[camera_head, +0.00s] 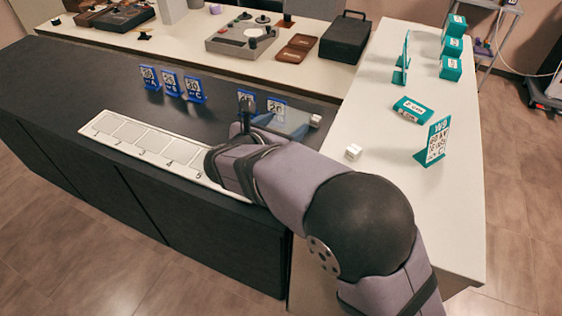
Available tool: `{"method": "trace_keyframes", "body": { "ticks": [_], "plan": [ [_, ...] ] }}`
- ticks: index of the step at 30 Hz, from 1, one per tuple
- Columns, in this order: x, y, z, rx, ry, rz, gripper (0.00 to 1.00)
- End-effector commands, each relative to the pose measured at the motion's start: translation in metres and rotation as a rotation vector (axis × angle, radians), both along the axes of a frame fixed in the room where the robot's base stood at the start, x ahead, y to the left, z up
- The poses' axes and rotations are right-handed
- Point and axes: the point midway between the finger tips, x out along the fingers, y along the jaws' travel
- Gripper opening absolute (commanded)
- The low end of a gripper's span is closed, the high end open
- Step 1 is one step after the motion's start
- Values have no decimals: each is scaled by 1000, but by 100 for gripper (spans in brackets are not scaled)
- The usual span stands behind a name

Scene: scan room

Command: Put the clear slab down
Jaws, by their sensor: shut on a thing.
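The clear slab (290,123) is a see-through, bluish flat piece over the right part of the dark counter (215,128). My gripper (250,112) is at its left end, shut on it. My wrist and arm hide part of the gripper and the fingertips are hard to make out. I cannot tell whether the slab touches the counter. A white strip (103,122) with numbered grey spaces lies along the counter's front edge. My arm covers its right end.
Blue number cards (170,83) stand on the dark counter, with others (277,107) behind the slab. Small white blocks (353,152) sit to the right. The white counter (385,190) holds a teal box (412,109) and a teal sign (434,142). A grey console (240,38) stands behind.

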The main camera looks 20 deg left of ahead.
Motion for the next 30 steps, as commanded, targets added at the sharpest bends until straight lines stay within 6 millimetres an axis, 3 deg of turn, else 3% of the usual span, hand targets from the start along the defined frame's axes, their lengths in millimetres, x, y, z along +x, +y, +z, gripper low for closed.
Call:
{"method": "trace_keyframes", "body": {
  "ticks": [4,11,21,30],
  "plan": [
    [-6,12,-7,0,-1,45,37],
    [-6,14,-15,-2,0,53,37],
    [-6,13,-63,-2,0,51,37],
    [-6,13,-72,0,-1,50,37]
  ]
}}
